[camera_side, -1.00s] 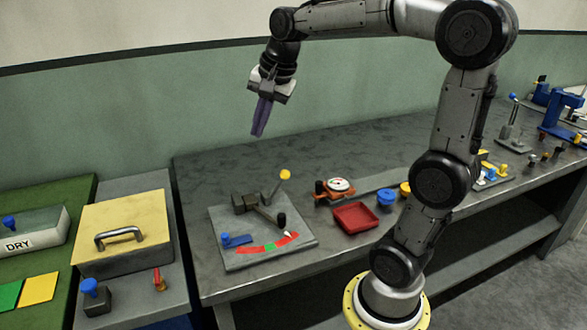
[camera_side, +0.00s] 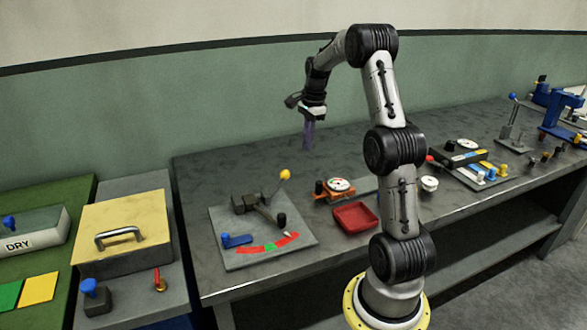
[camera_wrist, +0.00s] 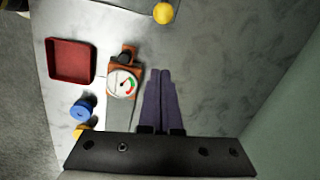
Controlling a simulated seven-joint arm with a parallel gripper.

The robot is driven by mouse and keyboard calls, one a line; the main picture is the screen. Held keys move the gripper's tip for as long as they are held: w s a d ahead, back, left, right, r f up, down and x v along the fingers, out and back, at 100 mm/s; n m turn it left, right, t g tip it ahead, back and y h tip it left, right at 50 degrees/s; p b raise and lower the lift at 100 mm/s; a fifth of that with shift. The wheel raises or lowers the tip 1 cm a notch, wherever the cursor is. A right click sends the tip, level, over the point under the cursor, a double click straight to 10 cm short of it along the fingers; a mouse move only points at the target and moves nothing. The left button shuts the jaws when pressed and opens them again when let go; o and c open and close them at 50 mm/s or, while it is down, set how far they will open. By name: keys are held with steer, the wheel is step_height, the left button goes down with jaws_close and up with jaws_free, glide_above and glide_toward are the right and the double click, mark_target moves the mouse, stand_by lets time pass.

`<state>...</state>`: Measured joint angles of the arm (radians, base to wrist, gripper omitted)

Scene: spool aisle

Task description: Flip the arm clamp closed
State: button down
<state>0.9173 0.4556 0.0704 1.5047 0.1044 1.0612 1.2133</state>
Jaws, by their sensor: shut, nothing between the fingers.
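A grey plate (camera_side: 228,257) lies on the bench left of centre in the side view. It bears a dark block (camera_side: 246,203) and an arm with a black knob (camera_side: 281,220), over a red and green scale. A thin lever with a yellow ball (camera_side: 285,175) rises beside the block. A small blue piece (camera_side: 237,240) sits on the plate's left; I cannot tell which part is the arm clamp. In the wrist view the yellow ball (camera_wrist: 163,13) shows at the top edge. My gripper (camera_side: 308,148) is shut, empty, above the bench, right of and behind the plate.
An orange-based gauge (camera_side: 338,185) and a red tray (camera_side: 355,217) stand right of the plate. A blue knob shows in the wrist view (camera_wrist: 82,108). A yellow box (camera_side: 122,215) with a handle is left. The bench behind the plate is clear.

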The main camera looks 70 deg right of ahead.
mark_target(280, 182)
steer(key=shift+f, duration=0.1)
steer(key=f, duration=0.6)
steer(key=w+f, duration=0.1)
steer(key=f, duration=0.2)
steer(key=shift+a+f, duration=0.15)
steer(key=shift+f, duration=0.1)
steer(key=shift+w+a+r, duration=0.35)
steer(key=shift+w+a, duration=0.25)
steer(key=shift+a, duration=0.25)
steer(key=shift+w+a+r, duration=0.35)
steer(key=shift+w+a, duration=0.1)
steer(key=shift+a, duration=0.2)
steer(key=shift+w+a+r+h, duration=0.2)
steer(key=shift+r+h, duration=0.05)
steer(key=shift+h, duration=0.05)
